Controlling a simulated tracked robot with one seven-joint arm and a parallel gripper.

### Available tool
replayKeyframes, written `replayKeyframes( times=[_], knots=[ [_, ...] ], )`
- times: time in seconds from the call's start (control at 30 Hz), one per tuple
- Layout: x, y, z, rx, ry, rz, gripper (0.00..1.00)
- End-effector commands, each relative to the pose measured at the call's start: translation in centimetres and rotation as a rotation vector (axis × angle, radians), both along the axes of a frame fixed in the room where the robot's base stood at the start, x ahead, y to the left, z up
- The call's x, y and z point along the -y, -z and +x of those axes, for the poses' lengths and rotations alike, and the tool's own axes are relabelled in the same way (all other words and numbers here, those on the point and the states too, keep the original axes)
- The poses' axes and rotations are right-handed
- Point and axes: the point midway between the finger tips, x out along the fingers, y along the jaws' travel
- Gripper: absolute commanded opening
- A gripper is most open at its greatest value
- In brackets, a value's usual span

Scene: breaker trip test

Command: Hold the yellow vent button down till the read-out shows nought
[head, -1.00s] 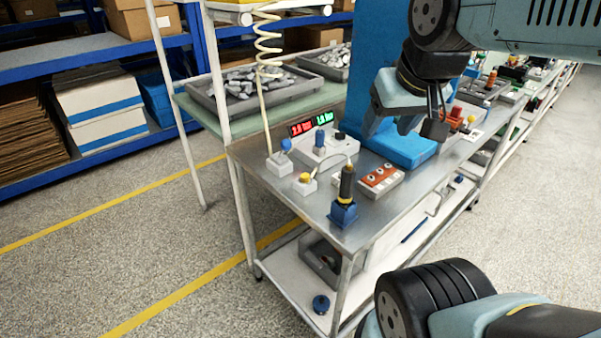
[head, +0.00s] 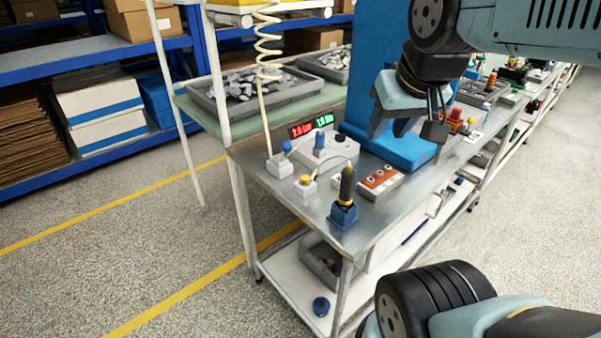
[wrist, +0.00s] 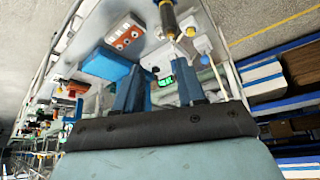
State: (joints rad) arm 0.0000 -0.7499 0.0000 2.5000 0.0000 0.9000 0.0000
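The yellow vent button (head: 306,180) sits on a small white box near the left front of the steel bench. It also shows in the wrist view (wrist: 191,31). Nothing touches it. The read-out (head: 312,126) stands behind it, with lit red and green figures too small to read surely; its green part shows between my fingers in the wrist view (wrist: 165,81). My gripper (head: 388,130) hangs above the bench by the blue column, to the right of the button and apart from it. In the wrist view its two blue fingers (wrist: 160,85) are apart with nothing held.
A blue-knobbed lever (head: 285,147) and a grey box with a blue knob (head: 319,145) stand close to the button. A black-handled tool stands in a blue holder (head: 343,213) in front. An orange-topped block (head: 380,181) lies right. The blue column (head: 361,60) rises behind.

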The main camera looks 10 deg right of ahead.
Motion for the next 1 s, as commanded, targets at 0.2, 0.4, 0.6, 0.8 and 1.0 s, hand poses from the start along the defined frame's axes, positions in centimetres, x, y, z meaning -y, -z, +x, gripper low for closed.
replayKeyframes(
  times=[0.2, 0.4, 0.6, 0.8, 1.0],
  knots=[
    [0.0, 0.0, 0.0, 0.0, 0.0, 0.0, 0.18],
    [0.0, 0.0, 0.0, 0.0, 0.0, 0.0, 0.0],
    [0.0, 0.0, 0.0, 0.0, 0.0, 0.0, 0.0],
    [0.0, 0.0, 0.0, 0.0, 0.0, 0.0, 0.0],
    [0.0, 0.0, 0.0, 0.0, 0.0, 0.0, 0.0]
  ],
)
